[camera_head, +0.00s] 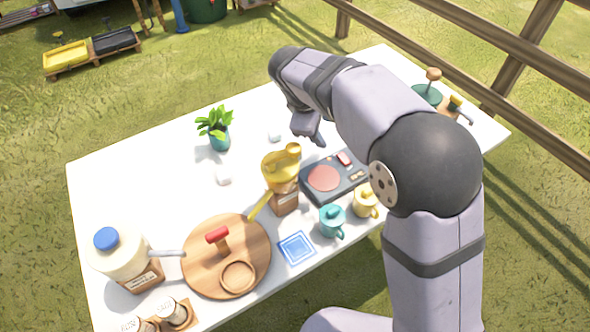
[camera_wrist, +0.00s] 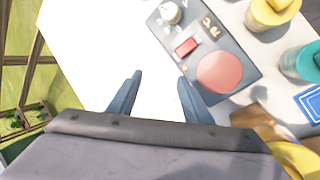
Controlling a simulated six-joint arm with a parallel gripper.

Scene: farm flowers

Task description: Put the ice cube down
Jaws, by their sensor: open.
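Two small whitish cubes that look like ice cubes rest on the white table (camera_head: 135,180). One ice cube (camera_head: 275,134) is right of the potted plant, and the other ice cube (camera_head: 223,175) is nearer the front, below the plant. My gripper (camera_head: 312,140) is above the table, right of the farther cube and behind the dark tray. In the wrist view my gripper (camera_wrist: 159,85) has its two fingers apart, with only bare white table between them. No ice cube can be made out in the wrist view.
A round wooden board (camera_head: 205,275), yellow-topped grinder (camera_head: 282,170), large jar (camera_head: 117,255) and potted plant (camera_head: 219,137) also stand there. The left back is clear.

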